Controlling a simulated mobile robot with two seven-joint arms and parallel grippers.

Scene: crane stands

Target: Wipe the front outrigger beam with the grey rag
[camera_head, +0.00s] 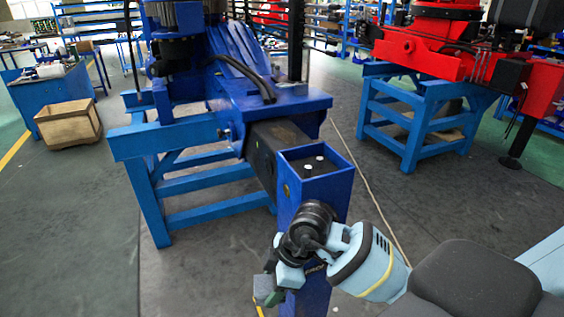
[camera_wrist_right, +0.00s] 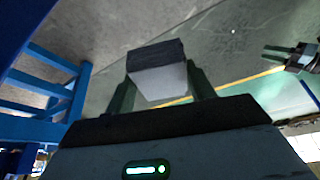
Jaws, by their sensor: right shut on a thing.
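The front outrigger beam is a dark square beam (camera_head: 273,148) coming out of a blue housing; it ends at a blue upright leg (camera_head: 313,200) with an open square top. My right gripper (camera_head: 272,290) is low beside the leg, on its left side, with the wrist in front of the leg. It is shut on the grey rag, a folded block that shows between the fingers in the right wrist view (camera_wrist_right: 158,75). I cannot tell whether the rag touches the leg. A dark shape at the right wrist view's right edge may be my left gripper; its fingers are unclear.
A blue stand (camera_head: 158,200) carries the blue crane. A red crane rests on another blue stand (camera_head: 410,130) at the right. The grey floor around the leg is clear.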

